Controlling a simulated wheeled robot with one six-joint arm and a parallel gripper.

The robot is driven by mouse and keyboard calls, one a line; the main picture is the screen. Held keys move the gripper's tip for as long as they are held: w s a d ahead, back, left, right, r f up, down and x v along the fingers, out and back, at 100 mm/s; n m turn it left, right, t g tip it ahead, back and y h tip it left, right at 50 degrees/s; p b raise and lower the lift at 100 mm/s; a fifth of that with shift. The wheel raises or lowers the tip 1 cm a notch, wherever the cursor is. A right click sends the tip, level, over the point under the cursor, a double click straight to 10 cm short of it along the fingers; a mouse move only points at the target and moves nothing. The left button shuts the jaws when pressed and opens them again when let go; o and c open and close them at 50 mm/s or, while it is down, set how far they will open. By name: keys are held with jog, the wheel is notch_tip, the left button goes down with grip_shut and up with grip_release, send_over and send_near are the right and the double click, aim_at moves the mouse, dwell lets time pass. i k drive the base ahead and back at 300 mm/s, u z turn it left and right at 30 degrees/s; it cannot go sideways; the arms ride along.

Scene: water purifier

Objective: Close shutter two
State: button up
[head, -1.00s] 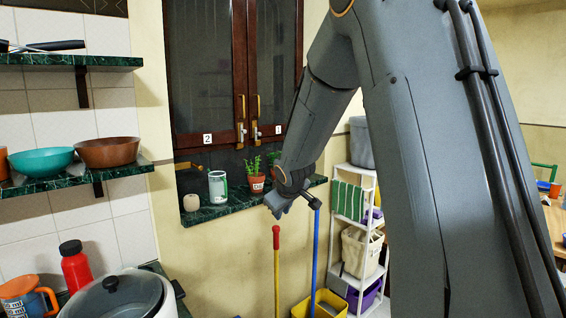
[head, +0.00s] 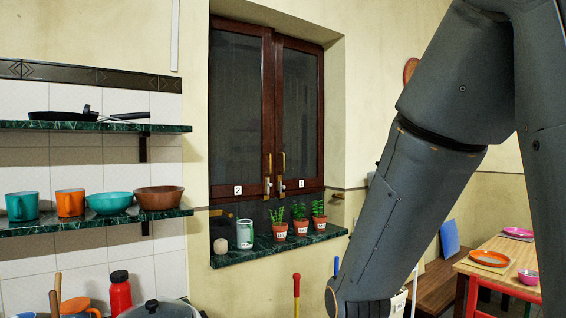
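Shutter two (head: 240,110) is the left dark-framed panel of the window in the head view, marked with a white "2" label (head: 238,190). A brass handle (head: 268,163) stands at its inner edge. It meets or nearly meets the right shutter (head: 299,115), marked "1", at the middle. I cannot tell whether a small gap is left between them. My arm comes down on the right side of the view, and its lower end runs off the bottom edge. My gripper is out of view.
The green marble sill (head: 262,254) holds a green-white can (head: 244,234), a small round pale object (head: 220,246) and several potted plants (head: 300,219). Shelves with cups, bowls and pans are at left. A red bottle (head: 120,292) is below. A wooden table (head: 502,262) is at right.

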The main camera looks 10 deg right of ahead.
aim_at(231, 26)
jog(key=z, duration=2.55)
jog(key=i, duration=2.2)
jog(key=u, duration=2.85)
jog(key=i, duration=1.65)
